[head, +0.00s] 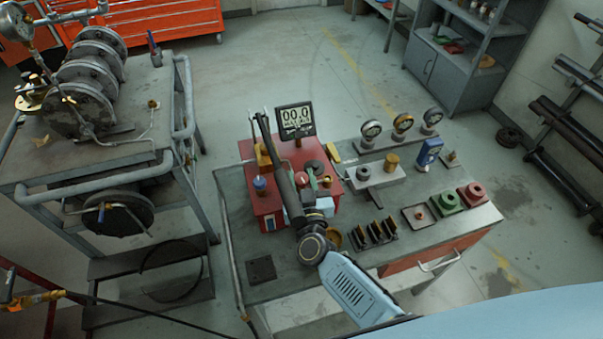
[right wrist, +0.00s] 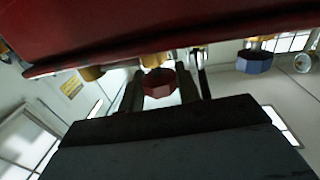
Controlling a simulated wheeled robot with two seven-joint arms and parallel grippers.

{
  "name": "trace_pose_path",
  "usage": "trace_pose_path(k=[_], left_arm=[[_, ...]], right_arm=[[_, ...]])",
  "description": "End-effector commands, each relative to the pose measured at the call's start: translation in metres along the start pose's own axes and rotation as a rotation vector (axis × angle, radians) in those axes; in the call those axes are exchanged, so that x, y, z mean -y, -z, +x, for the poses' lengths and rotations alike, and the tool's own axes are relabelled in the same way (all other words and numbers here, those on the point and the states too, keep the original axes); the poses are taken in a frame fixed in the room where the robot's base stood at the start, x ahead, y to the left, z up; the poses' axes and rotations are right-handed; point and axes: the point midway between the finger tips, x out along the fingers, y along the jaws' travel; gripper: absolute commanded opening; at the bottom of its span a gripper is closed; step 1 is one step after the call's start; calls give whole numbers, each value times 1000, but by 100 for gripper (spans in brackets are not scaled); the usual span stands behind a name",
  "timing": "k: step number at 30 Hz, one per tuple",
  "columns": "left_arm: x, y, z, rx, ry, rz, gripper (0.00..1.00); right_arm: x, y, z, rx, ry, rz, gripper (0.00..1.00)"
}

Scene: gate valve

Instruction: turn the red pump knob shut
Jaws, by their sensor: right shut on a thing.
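The red pump box (head: 268,205) stands on the grey workbench, with a blue knob (head: 260,184) on its left part. My right arm reaches over the bench to the box's front. My right gripper (head: 304,188) is at the red pump knob (head: 302,178), partly hidden by my wrist and a long black lever. In the right wrist view, the dark red faceted knob (right wrist: 159,84) sits between the two dark fingers of the gripper (right wrist: 160,92), shut on it. The box's red face (right wrist: 150,32) fills the top there, and the blue knob (right wrist: 254,62) is to the right. My left gripper is not in view.
The black lever (head: 278,155) slants across the box. Gauges (head: 402,122), black holders (head: 375,232) and red and green blocks (head: 447,202) are to the right. A cart with a large valve assembly (head: 88,85) stands left.

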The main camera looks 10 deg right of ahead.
Motion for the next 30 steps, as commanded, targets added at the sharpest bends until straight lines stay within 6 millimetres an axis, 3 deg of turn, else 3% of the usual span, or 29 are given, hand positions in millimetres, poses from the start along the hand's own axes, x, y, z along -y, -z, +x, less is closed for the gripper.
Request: trace_pose_path(k=[7, 18, 19, 23, 24, 30], left_arm=[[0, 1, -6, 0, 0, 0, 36], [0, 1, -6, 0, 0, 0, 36], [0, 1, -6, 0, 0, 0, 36], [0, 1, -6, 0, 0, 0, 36], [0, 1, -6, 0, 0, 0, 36], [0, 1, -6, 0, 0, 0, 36]], right_arm=[[1, 1, 1, -2, -142, 2, 11], [0, 0, 0, -2, -161, -1, 11], [0, 0, 0, -2, -161, -1, 35], [0, 0, 0, -1, -160, -1, 52], [0, 0, 0, -1, -160, -1, 55], [1, 0, 0, -1, -159, -1, 55]])
